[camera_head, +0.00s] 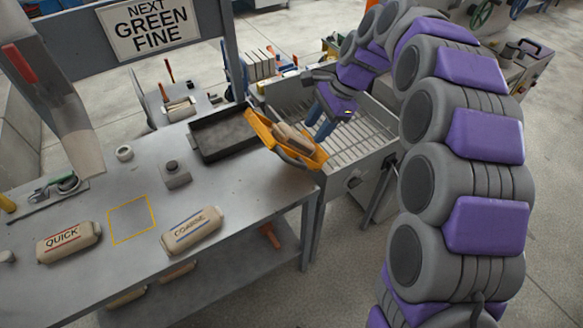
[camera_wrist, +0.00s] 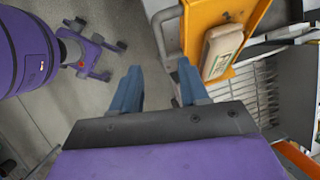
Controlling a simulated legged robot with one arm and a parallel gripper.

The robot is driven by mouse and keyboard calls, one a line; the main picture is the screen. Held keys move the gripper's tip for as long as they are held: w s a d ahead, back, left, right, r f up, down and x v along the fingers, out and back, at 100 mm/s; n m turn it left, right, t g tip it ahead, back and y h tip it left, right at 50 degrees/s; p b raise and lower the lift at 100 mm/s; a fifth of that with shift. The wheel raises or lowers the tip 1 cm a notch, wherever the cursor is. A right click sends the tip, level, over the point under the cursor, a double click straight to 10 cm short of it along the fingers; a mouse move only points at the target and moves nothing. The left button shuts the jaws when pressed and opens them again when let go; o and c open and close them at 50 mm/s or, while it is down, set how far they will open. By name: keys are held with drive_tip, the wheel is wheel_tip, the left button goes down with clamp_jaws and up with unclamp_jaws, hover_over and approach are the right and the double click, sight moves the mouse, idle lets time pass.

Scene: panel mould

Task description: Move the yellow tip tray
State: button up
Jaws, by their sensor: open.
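The yellow tip tray (camera_head: 258,127) sits at the right end of the grey bench, beside the black tray, and looks tilted over the bench edge. A beige bag (camera_head: 294,138) lies in it; in the wrist view the bag (camera_wrist: 222,50) shows a green-marked label. In the wrist view the yellow tip tray (camera_wrist: 200,22) is at upper right, with a grey bar handle (camera_wrist: 157,32) on its near side. My gripper (camera_wrist: 159,68) is open, its blue fingers apart, with the handle just beyond the right fingertip. In the head view my gripper (camera_head: 322,127) hangs right of the tray.
A black tray (camera_head: 196,137) is left of the tip tray. A slatted metal bin (camera_head: 352,140) stands right of the bench. Bags marked QUICK (camera_head: 68,242) and COARSE (camera_head: 191,230) flank an empty yellow outlined square (camera_head: 131,219). A sign (camera_head: 152,25) reads NEXT GREEN FINE.

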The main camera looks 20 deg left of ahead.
sight(293, 163)
drive_tip(key=b+x, duration=0.2)
drive_tip(key=x, duration=1.2)
drive_tip(key=shift+a+f, duration=0.1)
drive_tip(key=shift+f, duration=0.15)
drive_tip(key=shift+s+a+f+b, duration=0.15)
drive_tip(key=shift+f+b, duration=0.15)
drive_tip(key=shift+f, duration=0.25)
drive_tip(key=shift+a+f, duration=0.1)
drive_tip(key=shift+f, duration=0.05)
clamp_jaws()
